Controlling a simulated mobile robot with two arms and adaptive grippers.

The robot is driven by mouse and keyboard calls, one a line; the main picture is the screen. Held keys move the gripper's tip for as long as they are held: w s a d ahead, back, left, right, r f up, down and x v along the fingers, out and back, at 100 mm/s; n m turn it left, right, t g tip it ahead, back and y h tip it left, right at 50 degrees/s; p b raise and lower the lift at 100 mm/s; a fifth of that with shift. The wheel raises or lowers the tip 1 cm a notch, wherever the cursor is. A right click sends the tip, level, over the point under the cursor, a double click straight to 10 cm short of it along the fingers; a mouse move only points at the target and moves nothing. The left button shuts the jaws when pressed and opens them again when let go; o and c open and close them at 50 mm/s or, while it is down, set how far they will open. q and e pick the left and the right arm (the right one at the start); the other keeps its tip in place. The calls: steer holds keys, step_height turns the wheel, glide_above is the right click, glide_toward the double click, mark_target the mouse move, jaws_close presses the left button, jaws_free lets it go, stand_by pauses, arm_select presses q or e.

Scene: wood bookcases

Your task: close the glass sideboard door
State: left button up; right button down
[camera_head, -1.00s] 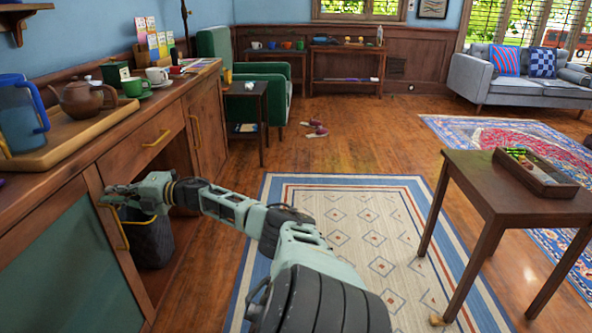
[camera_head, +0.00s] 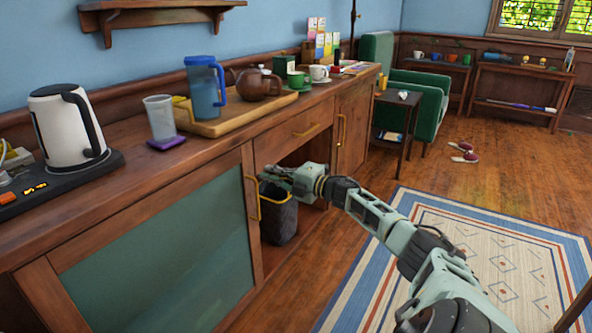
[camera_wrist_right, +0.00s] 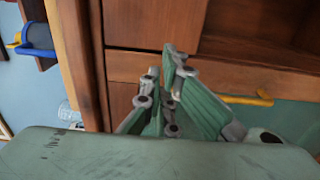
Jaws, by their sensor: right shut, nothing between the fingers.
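The glass sideboard door (camera_head: 160,262) has a wood frame and a teal pane, left of the open compartment in the head view. It looks flush or nearly flush with the sideboard front; a small gap is hard to tell. Its yellow handle (camera_head: 254,199) is on the right frame edge. My right gripper (camera_head: 266,175) is shut and empty, close to the handle's upper part; contact cannot be told. In the right wrist view the fingers (camera_wrist_right: 168,90) are together in front of the wood, with a yellow handle (camera_wrist_right: 245,99) beside them. My left gripper is not in view.
A dark bin (camera_head: 280,215) stands in the open compartment behind my right gripper. On the sideboard top are a kettle (camera_head: 65,125), a cup (camera_head: 160,117), a tray (camera_head: 230,122) with a blue pitcher (camera_head: 206,90) and a teapot (camera_head: 257,86).

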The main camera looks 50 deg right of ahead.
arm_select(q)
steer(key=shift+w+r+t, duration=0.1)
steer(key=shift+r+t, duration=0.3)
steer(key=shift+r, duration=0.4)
arm_select(e)
steer(key=s+d, duration=0.5)
steer(key=d, duration=0.2)
steer(key=shift+s+d, duration=0.25)
steer(key=shift+d, duration=0.15)
steer(key=shift+f, duration=0.1)
